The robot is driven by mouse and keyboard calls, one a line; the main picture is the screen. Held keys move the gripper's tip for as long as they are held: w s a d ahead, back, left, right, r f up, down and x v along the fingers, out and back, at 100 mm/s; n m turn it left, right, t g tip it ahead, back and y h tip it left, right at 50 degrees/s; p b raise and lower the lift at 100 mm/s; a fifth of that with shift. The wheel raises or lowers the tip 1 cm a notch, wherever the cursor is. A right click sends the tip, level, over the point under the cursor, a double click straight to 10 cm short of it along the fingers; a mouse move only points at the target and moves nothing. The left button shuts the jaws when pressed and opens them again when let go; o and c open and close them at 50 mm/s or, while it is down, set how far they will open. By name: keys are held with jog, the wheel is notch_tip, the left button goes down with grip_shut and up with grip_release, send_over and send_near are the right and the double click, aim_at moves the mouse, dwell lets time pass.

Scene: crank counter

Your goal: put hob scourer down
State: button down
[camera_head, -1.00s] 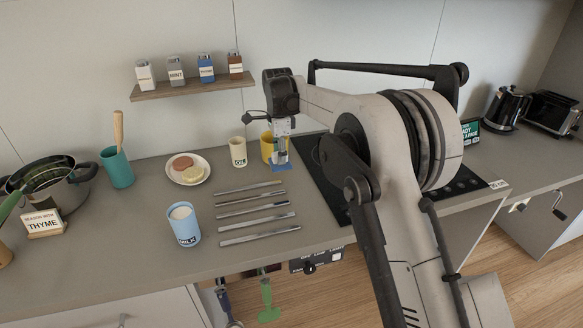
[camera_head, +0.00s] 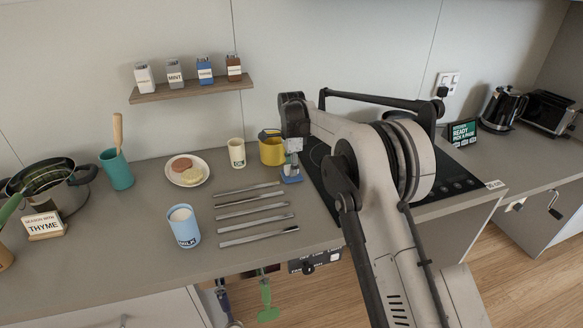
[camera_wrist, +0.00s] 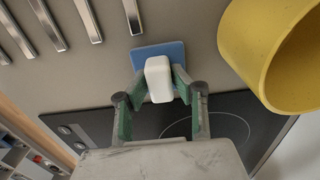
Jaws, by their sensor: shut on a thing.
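The hob scourer is a blue pad with a white block handle. It shows in the head view (camera_head: 291,179) near the left edge of the black hob (camera_head: 318,158), and in the wrist view (camera_wrist: 160,52). My gripper (camera_head: 292,163) is shut on the white handle, with green-lined fingers on both sides of it in the wrist view (camera_wrist: 153,80). The blue pad faces down over the grey counter (camera_head: 330,225), beside the hob. I cannot tell whether it touches the counter.
A yellow pot (camera_head: 271,150) stands close behind and left of the scourer. Several metal bars (camera_head: 255,217) lie to the left, with a milk cup (camera_head: 184,227) beyond. An oil cup (camera_head: 237,153) and a plate (camera_head: 188,168) stand further back. Bare counter lies in front.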

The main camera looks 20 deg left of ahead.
jog(key=shift+f, duration=0.2)
jog(key=c, duration=1.5)
grip_release()
jog(key=shift+o, duration=0.2)
jog(key=shift+r, duration=0.15)
notch_tip(320, 180, up, 12)
jog(key=shift+b, duration=0.35)
